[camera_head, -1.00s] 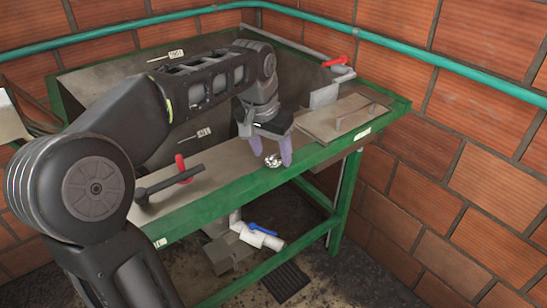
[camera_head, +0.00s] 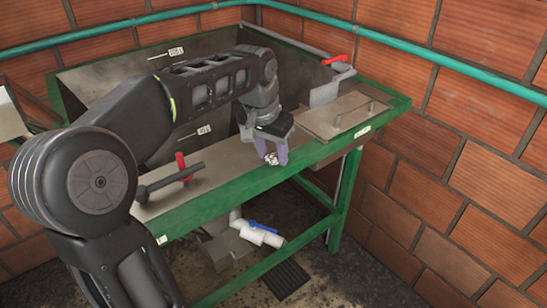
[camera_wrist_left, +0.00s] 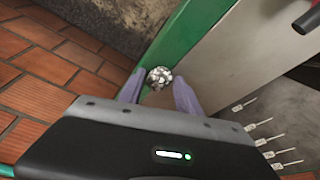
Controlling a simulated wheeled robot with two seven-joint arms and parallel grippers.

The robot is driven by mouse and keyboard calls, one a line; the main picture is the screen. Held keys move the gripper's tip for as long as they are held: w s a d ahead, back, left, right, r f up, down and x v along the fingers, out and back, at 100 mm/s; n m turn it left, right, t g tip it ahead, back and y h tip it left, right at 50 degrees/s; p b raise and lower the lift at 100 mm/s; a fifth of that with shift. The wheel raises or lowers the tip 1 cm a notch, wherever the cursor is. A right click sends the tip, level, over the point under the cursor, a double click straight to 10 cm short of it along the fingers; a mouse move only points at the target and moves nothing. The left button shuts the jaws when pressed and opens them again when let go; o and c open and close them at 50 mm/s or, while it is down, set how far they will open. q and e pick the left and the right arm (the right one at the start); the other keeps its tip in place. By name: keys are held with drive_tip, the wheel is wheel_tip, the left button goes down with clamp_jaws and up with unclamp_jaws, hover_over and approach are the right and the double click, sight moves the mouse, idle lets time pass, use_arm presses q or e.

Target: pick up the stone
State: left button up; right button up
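The stone (camera_head: 271,158) is small, rough and grey-white. It is at the front edge of the green-framed table, near the middle. My left gripper (camera_head: 273,155) points down at it, with its two purple fingers on either side of it. The fingers hide part of the stone's sides in the head view. My right gripper is not in view.
The green-framed table (camera_head: 225,195) has a grey top. A red-handled lever (camera_head: 182,166) lies left of my gripper, and a flat metal plate (camera_head: 340,115) is at the right. A sunken basin (camera_head: 130,85) is behind. A blue-handled valve (camera_head: 262,228) is below, and brick walls are close.

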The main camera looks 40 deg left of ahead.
sight(272, 156)
use_arm(q)
clamp_jaws()
drive_tip(key=shift+r, duration=0.15)
wheel_tip(272, 156, up, 10)
drive_tip(key=shift+p, duration=0.3)
idle(0.4)
drive_tip(key=shift+f, duration=0.2)
idle(0.6)
